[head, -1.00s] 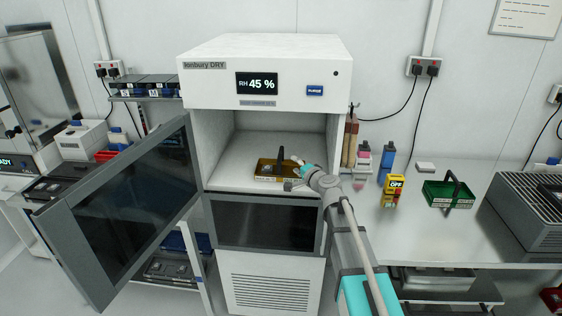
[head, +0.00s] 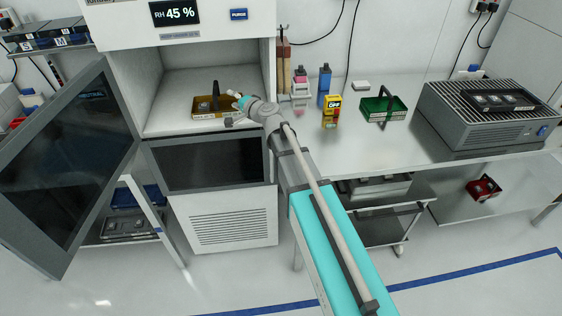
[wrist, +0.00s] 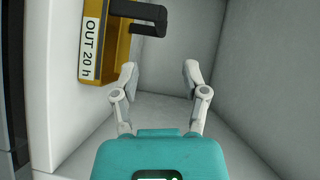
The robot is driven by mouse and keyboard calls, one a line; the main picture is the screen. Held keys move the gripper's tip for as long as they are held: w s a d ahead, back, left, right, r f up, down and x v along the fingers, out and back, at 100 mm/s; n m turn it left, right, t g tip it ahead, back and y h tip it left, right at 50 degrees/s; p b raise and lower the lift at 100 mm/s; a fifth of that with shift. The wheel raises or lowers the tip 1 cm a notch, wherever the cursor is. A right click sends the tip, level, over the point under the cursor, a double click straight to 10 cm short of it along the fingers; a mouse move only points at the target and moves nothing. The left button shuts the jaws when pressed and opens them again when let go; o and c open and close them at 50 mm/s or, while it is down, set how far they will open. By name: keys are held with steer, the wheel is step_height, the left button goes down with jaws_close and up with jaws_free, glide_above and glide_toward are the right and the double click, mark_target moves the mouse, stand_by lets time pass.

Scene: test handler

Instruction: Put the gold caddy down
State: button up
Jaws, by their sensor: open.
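The gold caddy (head: 203,102) stands on the floor of the open upper chamber of the white dry cabinet (head: 165,82). It has a dark upright handle and a white label. In the wrist view the gold caddy (wrist: 122,42) is at the upper left, with its label reading "OUT 20 h" and its dark handle (wrist: 138,16) beyond the fingertips. My gripper (wrist: 160,75) is open with nothing between its fingers. In the head view my gripper (head: 231,108) is at the chamber's right front, just right of the caddy; the exact gap is unclear there.
The cabinet door (head: 75,165) hangs open on the left. The chamber's right wall is close to my gripper. On the bench at right are bottles, a yellow block (head: 331,112), a green caddy (head: 383,106) and a grey machine (head: 490,115).

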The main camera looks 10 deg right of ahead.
steer(key=s+d+f+n+g+h, duration=0.4)
steer(key=s+f+n+g, duration=0.55)
steer(key=s, duration=0.65)
steer(key=s+d+f+g+h, duration=0.2)
steer(key=s+d+f, duration=0.1)
steer(key=s+d, duration=0.3)
steer(key=s+d+f+g+h, duration=0.2)
steer(key=s+d+f+h, duration=0.1)
steer(key=s+d, duration=0.4)
steer(key=shift+s+f, duration=0.4)
steer(key=shift+s, duration=0.2)
steer(key=shift+a, duration=0.1)
